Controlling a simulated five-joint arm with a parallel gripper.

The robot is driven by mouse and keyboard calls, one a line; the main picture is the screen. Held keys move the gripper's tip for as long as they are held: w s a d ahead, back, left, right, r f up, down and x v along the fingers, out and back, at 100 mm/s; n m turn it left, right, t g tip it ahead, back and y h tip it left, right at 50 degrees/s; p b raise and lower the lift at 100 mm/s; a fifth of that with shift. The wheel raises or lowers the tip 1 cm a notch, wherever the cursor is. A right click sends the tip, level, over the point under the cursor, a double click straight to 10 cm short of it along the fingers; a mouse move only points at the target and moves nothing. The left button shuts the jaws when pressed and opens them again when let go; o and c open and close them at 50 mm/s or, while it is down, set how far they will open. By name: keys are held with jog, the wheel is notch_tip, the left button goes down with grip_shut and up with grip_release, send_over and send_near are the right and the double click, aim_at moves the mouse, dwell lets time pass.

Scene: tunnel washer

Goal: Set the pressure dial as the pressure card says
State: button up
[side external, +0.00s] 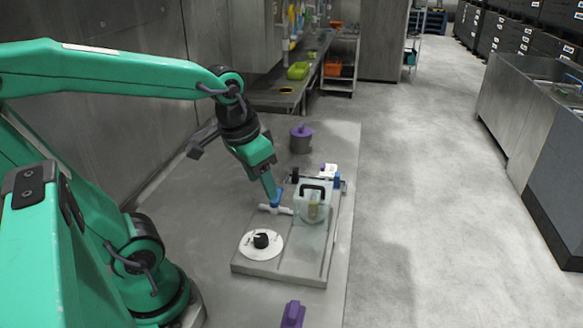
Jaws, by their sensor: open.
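The pressure dial (261,245) is a round white disc with a black knob (262,240) at its centre. It lies at the near left corner of a grey base plate (240,263). Its marks and pointer setting are too small to read. I cannot make out a pressure card in this view.
A clear container with a black handle (314,186) stands right of my gripper on the plate. A white and blue unit (329,171) sits behind it. A purple-topped grey pot (301,138) stands farther back, a purple object (292,314) at the front. Floor is clear at right.

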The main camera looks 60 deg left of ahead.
aim_at(261, 237)
jog(key=w+a+f+g, duration=0.2)
jog(key=f+g, duration=0.1)
jog(key=f, duration=0.3)
jog(key=w+a+f+n+g+h, duration=0.1)
jog(key=w+a+f+g, duration=0.2)
jog(key=f+g, duration=0.1)
jog(key=shift+f+n+g, duration=0.3)
jog(key=shift+f, duration=0.55)
jog(key=shift+x, duration=3.95)
jog(key=c, duration=1)
